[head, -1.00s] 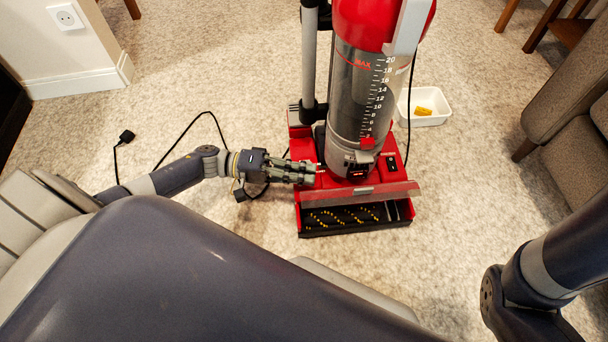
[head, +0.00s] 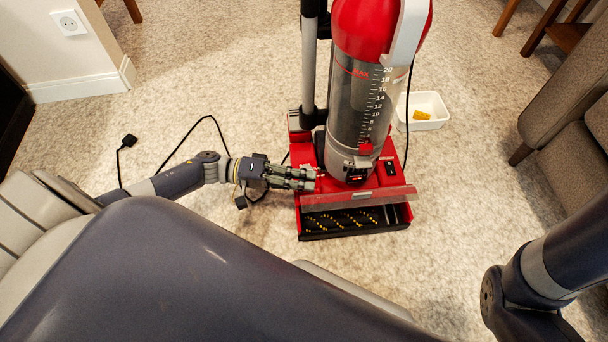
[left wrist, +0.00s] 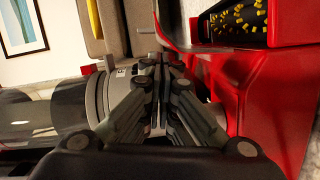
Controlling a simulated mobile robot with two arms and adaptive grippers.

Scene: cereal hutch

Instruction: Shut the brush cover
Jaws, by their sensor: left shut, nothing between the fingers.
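The brush cover (head: 358,198) is a reddish flap along the front of the red vacuum head (head: 388,178). It stands raised, and the black brush bay (head: 355,222) with its yellow bristles (head: 340,219) is open below it. The bristles also show in the left wrist view (left wrist: 238,17). My left gripper (head: 313,179) is shut and empty at the left side of the head, by the cover's left end. In the left wrist view its closed fingers (left wrist: 162,62) are close to the cover's edge; I cannot tell whether they touch it. My right gripper is out of view.
The clear dust canister (head: 352,110) rises behind the cover. A black cord with a plug (head: 129,140) lies on the carpet to the left. A white tub (head: 436,112) with yellow pieces stands behind on the right, near a sofa (head: 560,120). Carpet in front is free.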

